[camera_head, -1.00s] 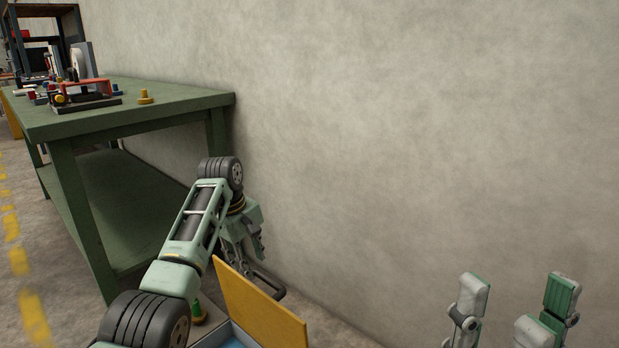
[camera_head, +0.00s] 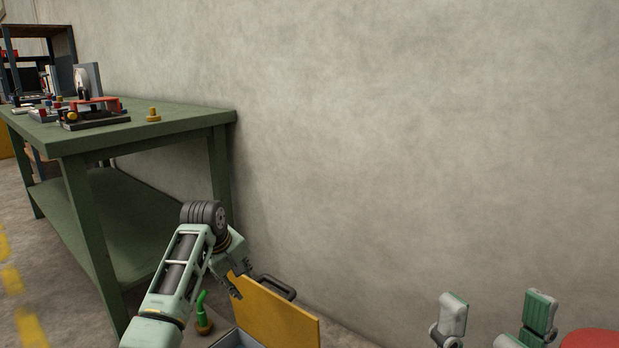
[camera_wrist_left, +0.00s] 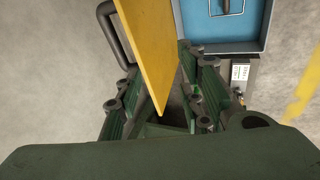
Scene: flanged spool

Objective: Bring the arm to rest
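My left arm reaches in from the lower left in the head view. My left gripper (camera_head: 238,284) points down beside the raised yellow lid (camera_head: 278,318) of a case. In the left wrist view its two fingers (camera_wrist_left: 172,100) stand apart, and the yellow lid (camera_wrist_left: 152,50) shows between them; I cannot tell whether they touch it. My right gripper (camera_head: 492,318) shows at the lower right of the head view with its two fingers pointing up, wide apart and nothing between them. A small yellow flanged spool (camera_head: 153,115) stands on the green workbench (camera_head: 180,122).
The case's grey-blue tray (camera_wrist_left: 265,45) shows in the left wrist view. A dark handle (camera_head: 280,287) sticks out behind the lid. A green-topped object (camera_head: 203,313) stands beside the case. A red rounded thing (camera_head: 592,342) is at the lower right. A bare wall (camera_head: 400,130) closes the back.

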